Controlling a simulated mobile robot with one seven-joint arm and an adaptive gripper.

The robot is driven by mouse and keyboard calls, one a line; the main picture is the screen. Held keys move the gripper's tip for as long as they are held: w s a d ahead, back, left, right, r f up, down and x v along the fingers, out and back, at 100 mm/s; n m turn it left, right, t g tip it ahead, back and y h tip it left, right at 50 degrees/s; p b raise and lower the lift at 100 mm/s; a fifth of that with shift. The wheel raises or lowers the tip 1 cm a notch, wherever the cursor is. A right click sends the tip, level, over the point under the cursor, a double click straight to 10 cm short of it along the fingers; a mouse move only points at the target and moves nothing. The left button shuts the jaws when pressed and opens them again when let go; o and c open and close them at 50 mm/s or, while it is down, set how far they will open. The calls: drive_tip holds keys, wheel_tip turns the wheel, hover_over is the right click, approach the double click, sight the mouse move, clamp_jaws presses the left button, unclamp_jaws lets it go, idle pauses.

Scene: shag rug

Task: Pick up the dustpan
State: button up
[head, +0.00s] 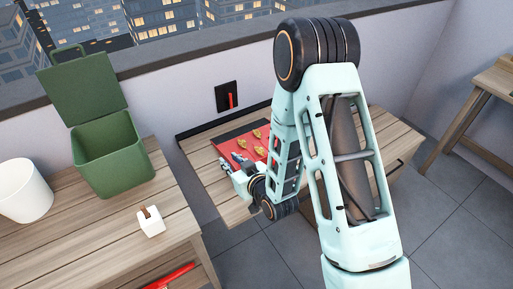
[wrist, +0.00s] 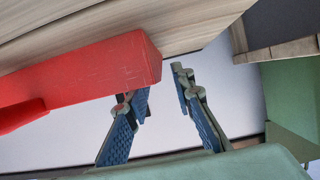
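A red piece (wrist: 85,70) with a squared end lies close to my gripper in the wrist view, with a smaller red part below it at the left edge. I cannot tell for certain whether it is the dustpan. My gripper (wrist: 160,86) is open, its blue-padded fingers apart with nothing between them. The left finger is at the red piece's end; I cannot tell if they touch.
Several golden objects (head: 257,135) lie on the red flat thing. The near table (head: 100,225) holds an open green bin (head: 110,155), a white pot (head: 24,190) and a small white holder (head: 150,222). Another red thing (head: 172,277) shows below its edge. A wall stands behind.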

sight(226, 157)
drive_tip(key=x, duration=0.4)
drive_tip(key=shift+w+a, duration=0.2)
clamp_jaws()
drive_tip(key=shift+r, duration=0.1)
